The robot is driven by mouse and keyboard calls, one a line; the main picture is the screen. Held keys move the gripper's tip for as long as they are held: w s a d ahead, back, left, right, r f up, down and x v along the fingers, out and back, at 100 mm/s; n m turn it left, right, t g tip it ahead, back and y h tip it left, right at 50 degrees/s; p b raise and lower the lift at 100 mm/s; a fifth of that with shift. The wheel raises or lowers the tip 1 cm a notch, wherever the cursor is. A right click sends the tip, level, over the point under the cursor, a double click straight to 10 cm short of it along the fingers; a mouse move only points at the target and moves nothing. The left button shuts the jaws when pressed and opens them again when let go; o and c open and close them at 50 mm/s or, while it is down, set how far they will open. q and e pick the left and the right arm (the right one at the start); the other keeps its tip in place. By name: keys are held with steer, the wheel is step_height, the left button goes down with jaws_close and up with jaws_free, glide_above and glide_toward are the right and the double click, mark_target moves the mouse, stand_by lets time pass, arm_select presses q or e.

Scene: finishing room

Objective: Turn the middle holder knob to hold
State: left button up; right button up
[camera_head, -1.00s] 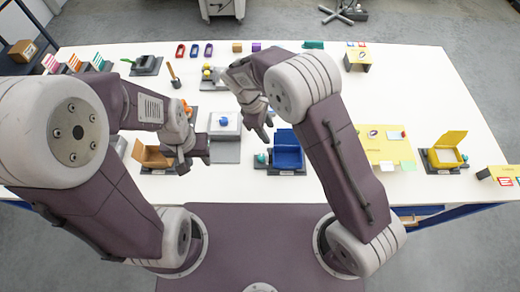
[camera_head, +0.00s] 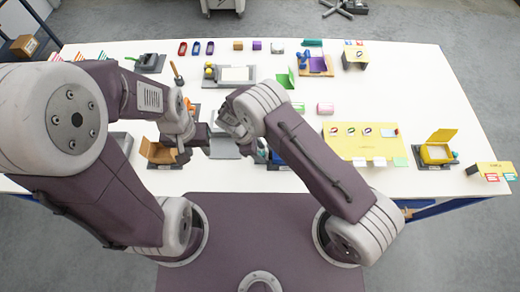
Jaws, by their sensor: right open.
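A yellow panel (camera_head: 345,146) lies on the table right of my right arm. Three small oval marks sit in a row near its back edge, the middle one (camera_head: 350,131) dark-rimmed. I cannot tell whether these are the holder knobs, or which way any of them is turned. My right gripper (camera_head: 224,124) is open over the middle of the table, left of the panel and well apart from it. My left gripper (camera_head: 205,135) is close beside it on the left; its fingers are too small and overlapped to read.
An orange box (camera_head: 158,151) is beside my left gripper. A blue box (camera_head: 275,157) is mostly hidden by my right arm. A yellow lidded box (camera_head: 437,147) and a yellow labelled stand (camera_head: 490,171) are at the right.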

jaws_close()
steer(key=shift+w+f+m+g+b, duration=0.2)
steer(key=shift+m+g+b, duration=0.2)
steer(key=shift+m+b, duration=0.75)
steer(key=m+g+b, duration=0.1)
steer(key=m+b, duration=0.1)
steer(key=shift+b, duration=0.35)
steer(key=m+g+y+b, duration=0.1)
steer(key=m+b, duration=0.1)
steer(key=m, duration=0.2)
steer(key=shift+w+r, duration=0.1)
steer(key=shift+r, duration=0.05)
steer(key=shift+d+r+m+g+y+b, duration=0.1)
steer(key=shift+m+g+y+b, duration=0.2)
steer(key=shift+m, duration=0.6)
steer(key=shift+d+m+g+y+b, duration=0.1)
steer(key=shift+m+g+y+b, duration=0.15)
steer(key=shift+m, duration=0.6)
steer(key=shift+c, duration=0.2)
jaws_free()
steer(key=shift+o, duration=0.2)
